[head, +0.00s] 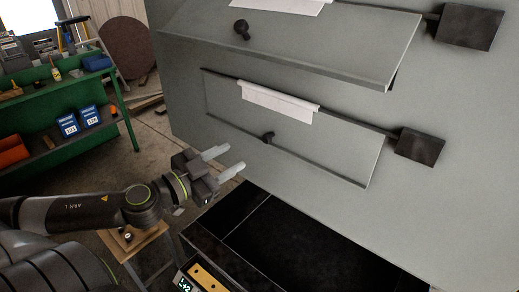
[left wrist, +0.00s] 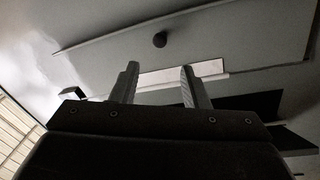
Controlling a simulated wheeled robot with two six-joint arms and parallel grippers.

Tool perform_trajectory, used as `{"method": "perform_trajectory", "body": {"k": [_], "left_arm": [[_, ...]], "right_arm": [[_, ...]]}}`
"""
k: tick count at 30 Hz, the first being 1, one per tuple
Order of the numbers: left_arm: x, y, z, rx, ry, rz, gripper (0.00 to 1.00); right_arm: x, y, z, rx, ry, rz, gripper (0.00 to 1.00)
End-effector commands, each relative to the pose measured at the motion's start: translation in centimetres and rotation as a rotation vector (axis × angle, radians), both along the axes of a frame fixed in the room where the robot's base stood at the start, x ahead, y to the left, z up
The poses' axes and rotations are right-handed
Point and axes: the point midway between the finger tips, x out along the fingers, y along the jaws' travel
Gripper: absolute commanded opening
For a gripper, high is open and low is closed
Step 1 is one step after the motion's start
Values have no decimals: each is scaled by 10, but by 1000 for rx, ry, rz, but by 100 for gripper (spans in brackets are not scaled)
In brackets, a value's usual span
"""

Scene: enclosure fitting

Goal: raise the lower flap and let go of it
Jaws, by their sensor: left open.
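The lower flap (head: 310,138) is a grey panel on the large grey enclosure. It hangs down, close to the enclosure face, with a dark line along its lower edge. A black knob (head: 268,137) sits near that edge, and a white strip (head: 278,102) lies along its top. My left gripper (head: 233,159) is open and empty, left of and below the knob, apart from the flap. In the left wrist view, a black knob (left wrist: 160,40) shows beyond the open fingers (left wrist: 157,84); I cannot tell which flap it belongs to. My right gripper is not in view.
The upper flap (head: 320,45) stands tilted out above, with its own knob (head: 241,30). Black blocks (head: 419,147) stick out at the right of both flaps. A black surface (head: 300,245) lies below the enclosure. A green workbench (head: 100,100) stands at the left.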

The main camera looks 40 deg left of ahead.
Motion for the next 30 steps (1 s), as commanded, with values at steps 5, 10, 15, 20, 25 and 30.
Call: {"method": "perform_trajectory", "body": {"k": [5,10,15,20,25,30], "left_arm": [[13,-4,-3,4,-2,-4,41],[26,-6,-3,1,-5,1,41],[37,-9,-3,0,-3,-1,41],[48,-10,-2,-3,-4,6,41],[60,-12,-1,-2,-4,6,41],[72,-16,0,-4,-2,0,41]], "right_arm": [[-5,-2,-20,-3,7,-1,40],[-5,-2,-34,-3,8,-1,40],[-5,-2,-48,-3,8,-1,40],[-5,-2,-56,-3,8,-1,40],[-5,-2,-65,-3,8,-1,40],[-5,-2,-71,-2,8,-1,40]]}}
